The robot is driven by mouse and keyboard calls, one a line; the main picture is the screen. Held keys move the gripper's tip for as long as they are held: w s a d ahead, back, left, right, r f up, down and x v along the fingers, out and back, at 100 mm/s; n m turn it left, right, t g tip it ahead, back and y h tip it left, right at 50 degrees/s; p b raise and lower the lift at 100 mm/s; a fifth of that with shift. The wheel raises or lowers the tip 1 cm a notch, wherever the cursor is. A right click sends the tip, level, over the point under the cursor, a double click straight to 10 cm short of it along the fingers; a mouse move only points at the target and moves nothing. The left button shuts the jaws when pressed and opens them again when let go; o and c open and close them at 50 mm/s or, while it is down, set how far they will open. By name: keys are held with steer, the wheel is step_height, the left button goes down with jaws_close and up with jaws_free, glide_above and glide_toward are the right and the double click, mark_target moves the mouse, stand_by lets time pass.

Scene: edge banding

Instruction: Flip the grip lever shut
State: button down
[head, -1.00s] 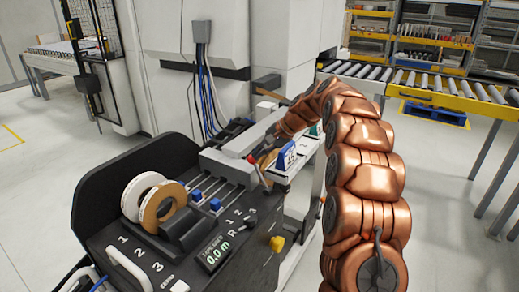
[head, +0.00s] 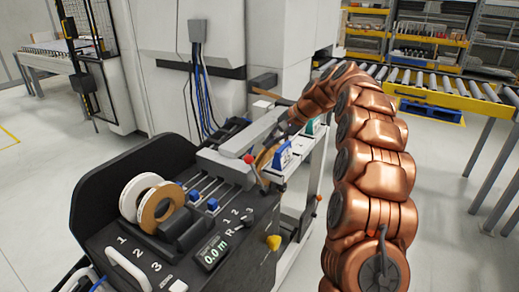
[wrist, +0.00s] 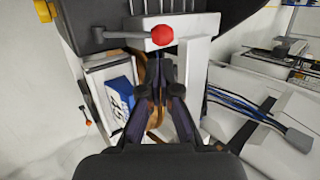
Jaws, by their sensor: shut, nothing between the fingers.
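The grip lever's red ball knob (head: 249,158) is at the front end of the grey feed block, with a thin rod running down from it. In the wrist view the red knob (wrist: 162,36) is at top centre, with its metal rod (wrist: 126,35) running left across the pale block. My gripper (wrist: 158,92) is shut and empty, its dark fingers pointing at the gap below the knob, apart from it in the picture. In the head view my arm's end is behind the grey block, and the fingertips are hard to make out there.
The tape rolls (head: 148,202) and blue clips (head: 204,201) sit on the dark machine panel. A blue-and-white block (head: 283,155) stands beside the feed block. A yellow knob (head: 273,242) juts from the panel's side.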

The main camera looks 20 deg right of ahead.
steer(key=v, duration=0.7)
steer(key=shift+s, duration=0.1)
stand_by(0.4)
steer(key=s+a+r+n+g+h+p, duration=0.1)
steer(key=s+a+n+g+h+p, duration=0.25)
steer(key=s+a, duration=1.4)
steer(key=s+d+f+n+g+h+p, duration=0.1)
steer(key=s+f+n, duration=0.1)
steer(key=s, duration=1.3)
steer(key=s+d+f+n+g+h+p, duration=0.1)
steer(key=s+f, duration=0.4)
steer(key=s, duration=1)
steer(key=d+n+h+p, duration=0.1)
steer(key=n, duration=0.1)
steer(key=shift+s+d+f+n+g, duration=0.15)
steer(key=shift+d+f+n+g, duration=0.1)
steer(key=shift+n+g, duration=0.1)
